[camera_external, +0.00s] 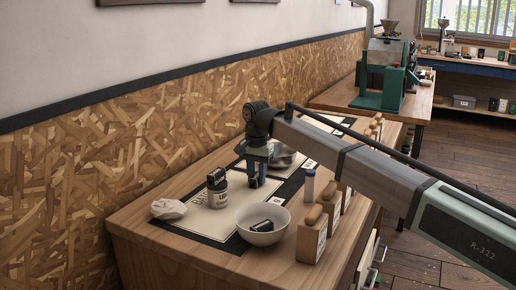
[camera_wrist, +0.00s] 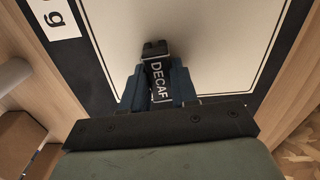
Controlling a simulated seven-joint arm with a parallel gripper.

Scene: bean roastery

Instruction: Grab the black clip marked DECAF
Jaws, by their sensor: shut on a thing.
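The black clip marked DECAF (camera_wrist: 156,70) shows in the wrist view, with its white lettering facing the camera. My gripper (camera_wrist: 160,88) is shut on it, with a blue finger on each side of the clip. In the external view my gripper (camera_external: 257,182) points down over the pale mat (camera_external: 190,225), between a metal bowl and a white bowl. The clip cannot be made out between the fingers there. I cannot tell whether the clip touches the mat.
A white bowl (camera_external: 263,238) holding a dark item stands in front of my gripper. A jar (camera_external: 217,194) with a black thing on top and a crumpled white cloth (camera_external: 168,209) are to the left. A metal bowl (camera_external: 283,160) is behind. Cork-topped wooden boxes (camera_external: 312,242) line the right edge.

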